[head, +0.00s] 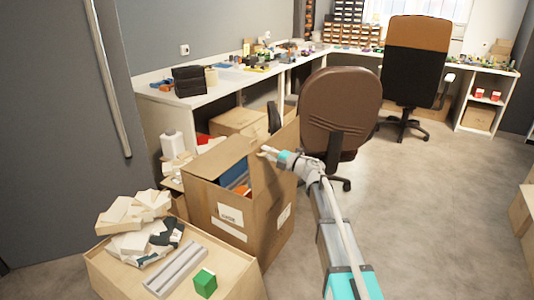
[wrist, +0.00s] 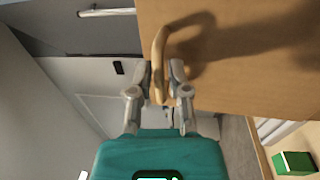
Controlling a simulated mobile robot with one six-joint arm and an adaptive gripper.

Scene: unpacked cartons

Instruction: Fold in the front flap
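The open carton (head: 212,212) stands on the floor with white labels on its sides, and blue and orange things show inside. A flap (head: 264,180) stands up at its right side, and another rises at the back left. I cannot tell which is the front flap. My gripper (head: 268,153) is at the top of the right flap. Contact between rod and cardboard is unclear.
A lower carton (head: 235,275) at the front left bears pale packing pieces, a grey channelled piece and a green block (head: 205,283). A brown chair (head: 340,110) stands close behind my gripper. A cluttered bench (head: 205,98) runs along the wall.

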